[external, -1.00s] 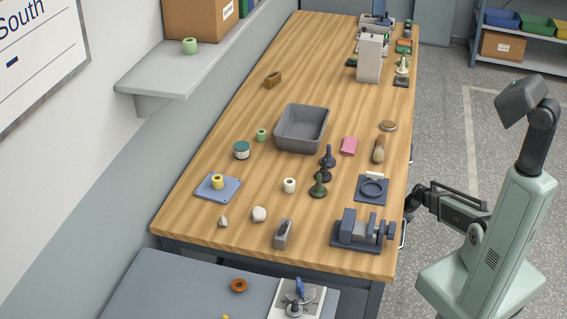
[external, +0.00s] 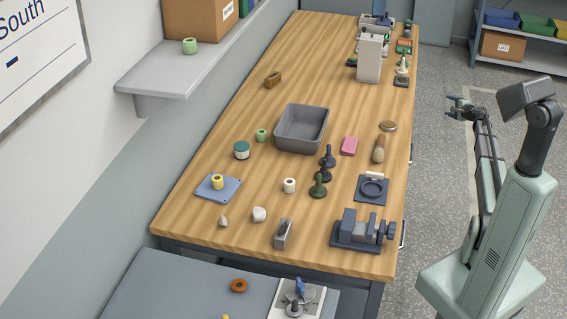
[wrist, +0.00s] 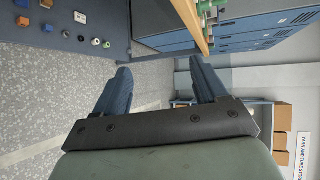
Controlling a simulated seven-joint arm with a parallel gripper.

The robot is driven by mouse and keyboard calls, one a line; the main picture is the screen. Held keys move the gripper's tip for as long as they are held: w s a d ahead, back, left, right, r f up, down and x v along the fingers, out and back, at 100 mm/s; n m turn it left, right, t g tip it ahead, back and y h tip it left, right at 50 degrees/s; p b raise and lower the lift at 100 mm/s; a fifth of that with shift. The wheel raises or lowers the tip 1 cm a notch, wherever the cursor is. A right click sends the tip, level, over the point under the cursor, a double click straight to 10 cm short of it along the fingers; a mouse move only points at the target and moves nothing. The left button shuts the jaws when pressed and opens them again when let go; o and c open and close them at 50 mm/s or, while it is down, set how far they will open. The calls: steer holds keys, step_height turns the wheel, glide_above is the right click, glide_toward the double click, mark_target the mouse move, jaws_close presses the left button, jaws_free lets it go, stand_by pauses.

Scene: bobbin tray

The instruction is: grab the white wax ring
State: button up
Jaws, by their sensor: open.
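A small white ring-shaped roll (external: 289,185) stands on the wooden table, left of the dark green stamp-like piece; I cannot tell for sure that it is the wax ring. My gripper (external: 452,107) is beyond the table's right edge, over the floor, well apart from the white roll. In the wrist view my gripper (wrist: 162,80) shows two blue fingers spread wide with nothing between them. That view also shows a small white piece (wrist: 80,17) among several small items on a blue-grey surface at the top left; its kind is too small to tell.
A grey bin (external: 281,137), a blue plate (external: 203,190) with a yellow spool, a teal-lidded jar (external: 241,151) and a dark vise (external: 345,240) stand on the table. A wall shelf (external: 150,80) is at the left. The floor around my gripper is clear.

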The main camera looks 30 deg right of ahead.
steer(key=w+a+r+y, duration=0.3)
steer(key=w+a+r, duration=0.3)
steer(key=a+r, duration=0.3)
steer(key=w+a+r+n+g+y, duration=0.1)
steer(key=w+a+r+g+y, duration=0.15)
steer(key=a, duration=1.55)
steer(key=w+a+r+n+g+y, duration=0.1)
steer(key=w+a+g+y, duration=0.15)
steer(key=a, duration=1.55)
steer(key=m+g+h, duration=0.1)
steer(key=g+h, duration=0.1)
steer(key=g, duration=0.6)
glide_toward(290, 182)
steer(key=x, duration=0.3)
steer(key=shift+s+a+f, duration=0.25)
steer(key=shift+a+f, duration=0.05)
steer(key=shift+f, duration=0.05)
steer(key=shift+a+x, duration=0.15)
steer(key=shift+x, duration=1.3)
steer(key=shift+a+x, duration=0.15)
steer(key=shift+x, duration=1.25)
steer(key=shift+s+r, duration=0.1)
